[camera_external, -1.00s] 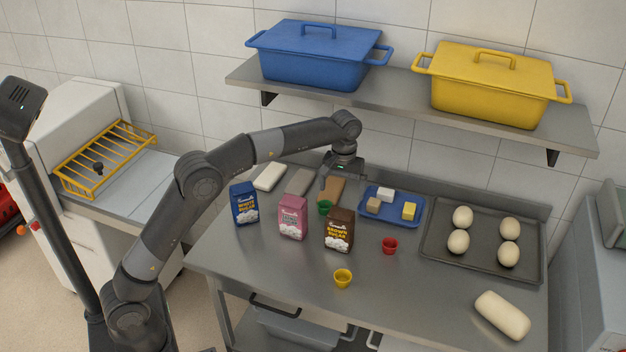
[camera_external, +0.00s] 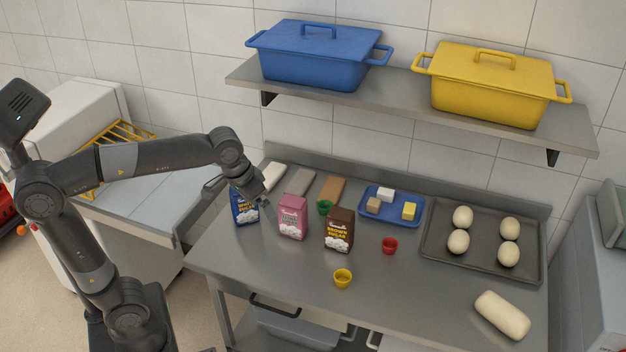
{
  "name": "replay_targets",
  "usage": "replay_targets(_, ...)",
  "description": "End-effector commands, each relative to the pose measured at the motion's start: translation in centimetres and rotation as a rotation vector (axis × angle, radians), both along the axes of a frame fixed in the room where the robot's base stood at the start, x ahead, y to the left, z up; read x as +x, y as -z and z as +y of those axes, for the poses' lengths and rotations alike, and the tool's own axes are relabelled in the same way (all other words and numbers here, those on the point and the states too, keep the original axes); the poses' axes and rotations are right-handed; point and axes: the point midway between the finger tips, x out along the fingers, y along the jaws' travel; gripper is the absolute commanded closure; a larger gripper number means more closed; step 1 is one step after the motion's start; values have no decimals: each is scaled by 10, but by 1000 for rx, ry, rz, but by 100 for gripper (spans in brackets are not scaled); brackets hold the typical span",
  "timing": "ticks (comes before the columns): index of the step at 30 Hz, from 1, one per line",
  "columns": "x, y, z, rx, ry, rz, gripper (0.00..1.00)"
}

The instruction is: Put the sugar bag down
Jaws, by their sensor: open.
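Three sugar bags stand upright on the steel table (camera_external: 420,304). The blue white-sugar bag (camera_external: 245,211) is at the left, partly hidden by my gripper. The pink sugar bag (camera_external: 293,218) is in the middle, and the brown-sugar bag (camera_external: 339,231) is to its right. My gripper (camera_external: 265,202) is open, just above and in front of the blue bag's upper right side, near the gap to the pink bag. I cannot tell whether it touches the blue bag. No bag is lifted.
Behind the bags lie several flat blocks, including a brown one (camera_external: 331,190). A green cup (camera_external: 324,207), red cup (camera_external: 389,246) and yellow cup (camera_external: 343,278) stand nearby. A blue tray (camera_external: 393,219) and a dark egg-shaped dough tray (camera_external: 484,262) are to the right. The shelf (camera_external: 400,86) overhangs the back.

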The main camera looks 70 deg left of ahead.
Motion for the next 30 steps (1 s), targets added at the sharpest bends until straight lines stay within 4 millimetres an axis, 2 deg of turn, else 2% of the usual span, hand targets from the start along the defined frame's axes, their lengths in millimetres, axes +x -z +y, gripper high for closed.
replay_targets(1,-21,4,-2,7,26,-21,2)
replay_targets(9,-108,44,-10,53,169,-115,2)
replay_targets(15,-149,75,-13,81,246,-162,2)
replay_targets(21,-162,87,-14,91,272,-179,2)
replay_targets(30,-162,88,-14,91,272,-179,2)
